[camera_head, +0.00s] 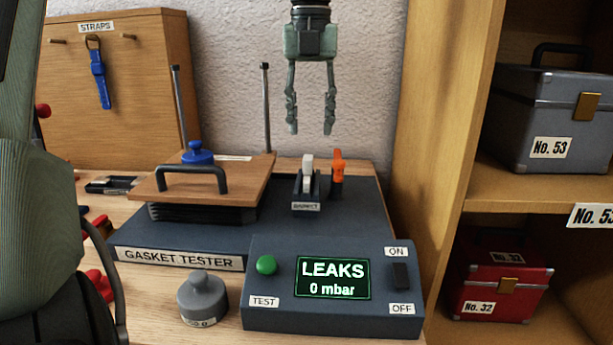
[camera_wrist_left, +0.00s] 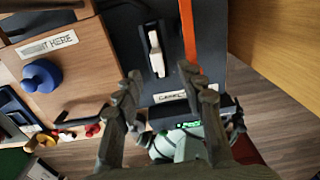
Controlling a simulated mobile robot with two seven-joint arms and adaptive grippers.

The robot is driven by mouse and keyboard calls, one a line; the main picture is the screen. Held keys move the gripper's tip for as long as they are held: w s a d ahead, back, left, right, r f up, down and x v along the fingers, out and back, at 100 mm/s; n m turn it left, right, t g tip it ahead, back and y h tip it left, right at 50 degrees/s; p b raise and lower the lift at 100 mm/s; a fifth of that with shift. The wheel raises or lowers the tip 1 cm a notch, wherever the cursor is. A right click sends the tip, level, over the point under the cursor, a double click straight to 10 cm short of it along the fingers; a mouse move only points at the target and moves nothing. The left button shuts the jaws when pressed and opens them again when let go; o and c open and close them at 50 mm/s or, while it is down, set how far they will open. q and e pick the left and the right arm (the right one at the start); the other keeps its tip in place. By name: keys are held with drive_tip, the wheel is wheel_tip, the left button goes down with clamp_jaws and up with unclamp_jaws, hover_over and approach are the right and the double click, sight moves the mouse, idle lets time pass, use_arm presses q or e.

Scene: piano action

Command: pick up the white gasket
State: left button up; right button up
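A small white piece (camera_head: 308,172), seemingly the white gasket, stands upright in a dark holder with a label on the tester's deck. The left wrist view shows it too (camera_wrist_left: 156,54), ahead of the fingertips. My left gripper (camera_head: 311,130) hangs above the holder, fingers pointing down. It is open and empty, apart from the white piece. Its two spread fingers show in the left wrist view (camera_wrist_left: 160,85). My right gripper is not in view.
An orange part (camera_head: 338,168) stands close right of the holder. The wooden lid (camera_head: 240,182) with a black handle and blue knob is at left. The control box (camera_head: 335,320) reads LEAKS, 0 mbar. A grey weight (camera_head: 203,300) stands in front; a wooden shelf (camera_head: 435,130) rises at right.

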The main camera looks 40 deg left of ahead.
sight(308, 157)
use_arm(q)
drive_tip(key=f, duration=0.7)
drive_tip(key=shift+s+a+f, duration=0.1)
drive_tip(key=shift+s+f, duration=0.15)
drive_tip(key=shift+f, duration=0.05)
drive_tip(key=shift+c, duration=0.5)
clamp_jaws()
